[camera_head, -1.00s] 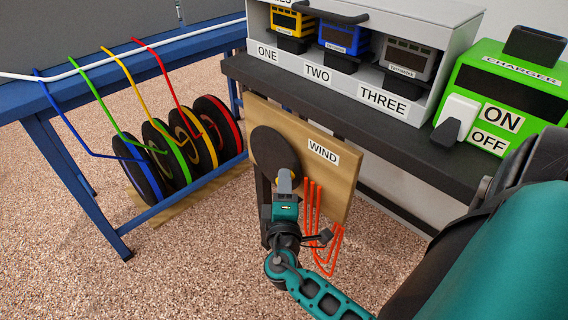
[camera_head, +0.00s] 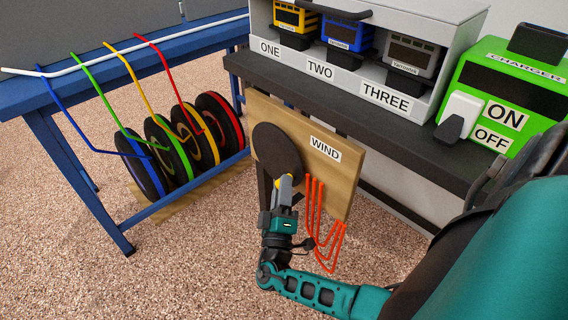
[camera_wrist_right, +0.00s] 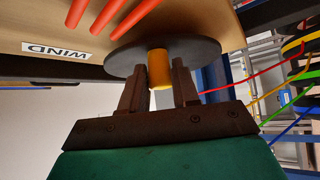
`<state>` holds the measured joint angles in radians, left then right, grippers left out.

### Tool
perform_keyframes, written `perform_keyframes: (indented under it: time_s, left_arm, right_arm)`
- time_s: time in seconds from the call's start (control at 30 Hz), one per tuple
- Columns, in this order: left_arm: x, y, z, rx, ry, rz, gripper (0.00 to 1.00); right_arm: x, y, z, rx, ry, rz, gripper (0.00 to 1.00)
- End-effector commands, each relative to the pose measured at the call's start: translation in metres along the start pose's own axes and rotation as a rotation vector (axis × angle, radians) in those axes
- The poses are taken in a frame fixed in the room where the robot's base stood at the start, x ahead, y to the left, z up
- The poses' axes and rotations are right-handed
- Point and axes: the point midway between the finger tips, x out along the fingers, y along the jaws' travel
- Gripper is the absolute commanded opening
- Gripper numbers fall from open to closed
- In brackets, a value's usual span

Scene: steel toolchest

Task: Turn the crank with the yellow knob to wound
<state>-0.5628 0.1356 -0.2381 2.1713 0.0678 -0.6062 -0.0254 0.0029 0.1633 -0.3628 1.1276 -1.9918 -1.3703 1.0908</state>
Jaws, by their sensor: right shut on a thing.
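The crank is a dark round disc (camera_head: 277,150) on the front of a wooden board (camera_head: 335,178) with a WIND label (camera_head: 325,149). Its yellow knob (camera_wrist_right: 159,68) sticks out from the disc's face near the rim in the right wrist view. My right gripper (camera_wrist_right: 159,80) is shut on the knob, with one dark finger on each side of it. In the head view the right gripper (camera_head: 285,188) is at the lower edge of the disc and hides most of the knob. My left gripper is not in view.
Several orange rods (camera_head: 318,215) hang beside the gripper, below the WIND label. A dark bench (camera_head: 420,150) with battery bays and a green charger (camera_head: 515,90) stands behind. A blue table (camera_head: 75,105) with coloured reels (camera_head: 182,150) is at the left.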

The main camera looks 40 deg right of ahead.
Motion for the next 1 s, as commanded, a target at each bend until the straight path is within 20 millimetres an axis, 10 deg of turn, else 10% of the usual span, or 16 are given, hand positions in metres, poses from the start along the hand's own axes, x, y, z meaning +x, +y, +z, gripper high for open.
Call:
perform_keyframes:
  time_s: [0.87, 0.9, 1.0]
  left_arm:
    - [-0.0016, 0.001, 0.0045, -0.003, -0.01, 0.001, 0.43]
    - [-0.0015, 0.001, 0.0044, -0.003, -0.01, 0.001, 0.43]
    - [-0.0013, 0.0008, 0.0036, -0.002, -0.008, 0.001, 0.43]
  right_arm:
    - [0.0027, -0.009, -0.0001, 0.096, -0.005, 0.099, 0.0]
    - [0.0027, -0.009, -0.0001, 0.096, -0.005, 0.099, 0.32]
    - [0.0025, -0.0091, -0.0001, 0.096, -0.005, 0.099, 0.41]
